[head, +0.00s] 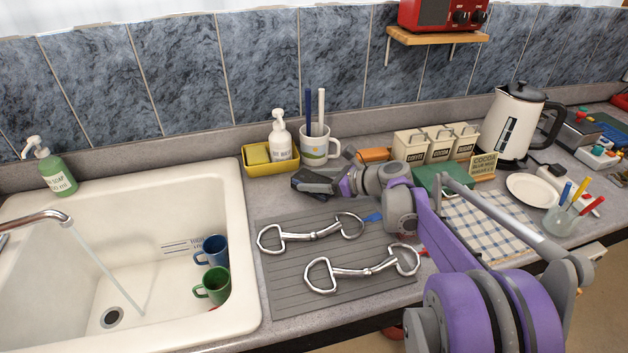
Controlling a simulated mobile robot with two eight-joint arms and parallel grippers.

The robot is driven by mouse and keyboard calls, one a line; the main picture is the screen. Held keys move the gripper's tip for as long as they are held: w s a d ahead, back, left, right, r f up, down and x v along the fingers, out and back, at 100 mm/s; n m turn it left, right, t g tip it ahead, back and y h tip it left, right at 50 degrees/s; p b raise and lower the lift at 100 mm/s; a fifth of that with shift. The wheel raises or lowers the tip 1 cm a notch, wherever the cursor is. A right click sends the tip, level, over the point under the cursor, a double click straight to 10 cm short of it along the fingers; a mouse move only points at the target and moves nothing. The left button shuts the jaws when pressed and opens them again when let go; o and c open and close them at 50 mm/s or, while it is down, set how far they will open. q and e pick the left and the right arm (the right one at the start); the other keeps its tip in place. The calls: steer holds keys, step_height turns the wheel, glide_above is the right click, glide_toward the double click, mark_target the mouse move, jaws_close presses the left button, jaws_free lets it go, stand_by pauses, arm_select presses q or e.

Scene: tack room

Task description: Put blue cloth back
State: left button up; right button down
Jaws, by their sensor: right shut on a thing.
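My right gripper (308,184) is low over the back edge of the grey ribbed mat (290,290), just in front of the yellow tray (262,170). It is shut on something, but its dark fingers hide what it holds. No blue cloth shows clearly. A small flat blue piece (373,217) shows at the mat's right edge, below my right forearm; I cannot tell what it is. A blue-and-white checked cloth (488,228) lies flat on the counter at the right, partly behind my arm. My left gripper is out of view.
Two metal bits (312,232) (362,271) lie on the mat. The tray holds a yellow sponge and a white pump bottle (280,136). A mug (318,147) stands behind my gripper. The sink with running water, a blue cup (213,250) and a green cup (212,286) is left.

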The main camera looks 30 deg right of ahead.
jaws_free()
steer(key=shift+f, duration=0.2)
steer(key=v, duration=1.1)
steer(key=shift+w+d, duration=0.1)
